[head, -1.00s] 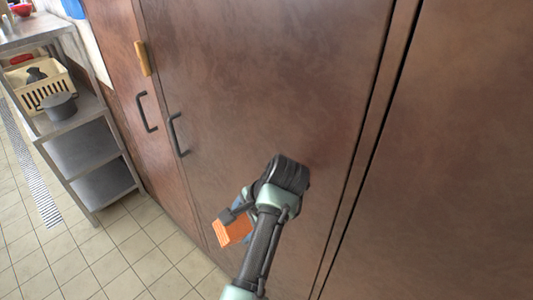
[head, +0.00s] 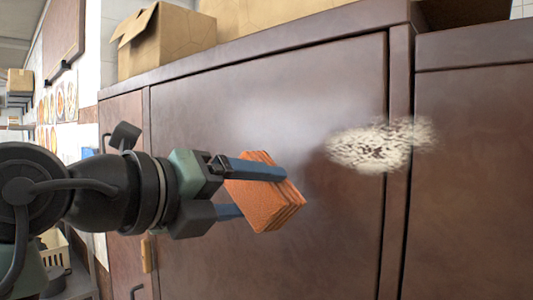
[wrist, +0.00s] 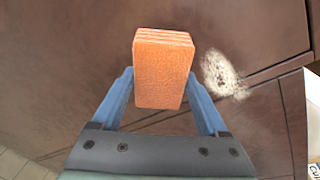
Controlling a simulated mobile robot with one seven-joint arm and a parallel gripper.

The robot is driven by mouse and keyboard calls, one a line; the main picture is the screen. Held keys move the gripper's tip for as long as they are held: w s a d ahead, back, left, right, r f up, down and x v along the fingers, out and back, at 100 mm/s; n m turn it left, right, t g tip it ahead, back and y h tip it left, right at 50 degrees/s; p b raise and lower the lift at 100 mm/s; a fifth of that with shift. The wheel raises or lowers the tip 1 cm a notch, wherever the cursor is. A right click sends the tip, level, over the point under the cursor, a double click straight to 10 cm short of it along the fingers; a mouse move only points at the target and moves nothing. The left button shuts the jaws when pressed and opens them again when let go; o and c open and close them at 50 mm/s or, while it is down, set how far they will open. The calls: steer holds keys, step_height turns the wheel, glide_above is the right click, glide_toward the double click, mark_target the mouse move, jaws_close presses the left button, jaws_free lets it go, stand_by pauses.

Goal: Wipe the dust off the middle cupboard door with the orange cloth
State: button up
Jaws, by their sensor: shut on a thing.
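The folded orange cloth (head: 262,208) is held between the blue fingers of my gripper (head: 262,192); it also shows in the wrist view (wrist: 162,75). The middle cupboard door (head: 250,110) is brown and shut. A whitish, speckled dust patch (head: 370,147) lies at its upper right edge and seems to spread across the gap onto the frame. The patch also shows in the wrist view (wrist: 220,72), to the right of the cloth. My gripper is left of and a little below the dust in the head view. The cloth looks apart from the dust; whether it touches the door I cannot tell.
Cardboard boxes (head: 165,42) stand on top of the cupboard. A right-hand brown door (head: 470,180) is shut. A wooden handle-like piece (head: 147,255) and a dark handle are at the lower left.

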steer(key=s+d+r+m+h, duration=0.2)
steer(key=s+d+r, duration=0.15)
steer(key=r, duration=0.25)
steer(key=shift+g, duration=0.4)
steer(key=shift+w+d+p, duration=0.4)
steer(key=shift+w, duration=0.4)
steer(key=shift+w+d+p, duration=0.35)
steer(key=shift+w, duration=0.45)
steer(key=shift+w+d+p, duration=0.4)
steer(key=shift+w, duration=0.4)
steer(key=shift+x, duration=0.9)
steer(key=shift+r, duration=0.1)
